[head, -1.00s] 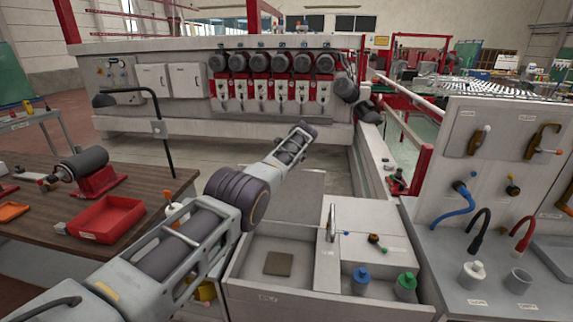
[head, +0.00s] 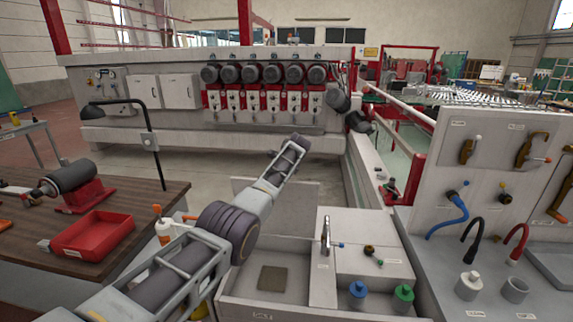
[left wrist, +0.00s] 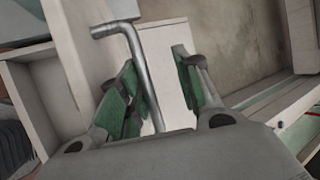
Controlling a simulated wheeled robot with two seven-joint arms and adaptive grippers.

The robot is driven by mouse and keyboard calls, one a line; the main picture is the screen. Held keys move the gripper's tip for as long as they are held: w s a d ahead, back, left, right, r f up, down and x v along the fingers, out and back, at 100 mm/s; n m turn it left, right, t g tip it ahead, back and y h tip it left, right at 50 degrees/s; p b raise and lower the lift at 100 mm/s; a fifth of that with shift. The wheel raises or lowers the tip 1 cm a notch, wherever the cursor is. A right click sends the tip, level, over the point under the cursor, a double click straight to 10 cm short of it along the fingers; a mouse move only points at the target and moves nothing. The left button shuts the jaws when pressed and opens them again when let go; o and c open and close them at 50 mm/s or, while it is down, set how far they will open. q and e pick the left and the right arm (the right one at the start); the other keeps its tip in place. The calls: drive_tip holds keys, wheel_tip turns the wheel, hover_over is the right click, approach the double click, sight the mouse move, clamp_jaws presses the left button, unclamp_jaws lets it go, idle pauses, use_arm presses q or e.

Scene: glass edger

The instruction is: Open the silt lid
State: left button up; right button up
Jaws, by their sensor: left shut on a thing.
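In the left wrist view, a bent metal tube (left wrist: 139,62) rises between the green-padded fingers of my left gripper (left wrist: 160,65), its top bending to the left. The gripper is shut on this tube; what the tube belongs to is not clear. In the head view, a grey tank (head: 235,305) stands in front of me, its left basin open with a brown square (head: 273,279) on its floor. A flat grey panel (head: 290,203) is behind the basin. I cannot tell which part is the silt lid. My right gripper is not in view.
A metal tap (head: 326,235) and blue (head: 357,293) and green (head: 403,296) capped containers are on the tank's right side. A panel with hoses (head: 448,215) stands at right. A wooden bench (head: 35,215) with a red tray (head: 92,234) is at left.

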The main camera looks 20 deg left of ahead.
use_arm(q)
drive_tip(key=shift+s+d+r, duration=0.1)
drive_tip(key=shift+d+r, duration=0.35)
drive_tip(key=shift+r, duration=0.5)
drive_tip(key=shift+s+d+r, duration=0.1)
drive_tip(key=shift+d+r, duration=0.35)
drive_tip(key=shift+r, duration=0.45)
drive_tip(key=shift+s+d+r, duration=0.1)
drive_tip(key=shift+d+r, duration=0.35)
drive_tip(key=shift+r, duration=0.5)
drive_tip(key=v, duration=0.4)
drive_tip(key=s+v, duration=0.1)
drive_tip(key=v, duration=0.1)
drive_tip(key=shift+s+d, duration=0.1)
drive_tip(key=shift+d, duration=0.45)
drive_tip(key=shift+a+f, duration=0.15)
drive_tip(key=shift+a, duration=0.3)
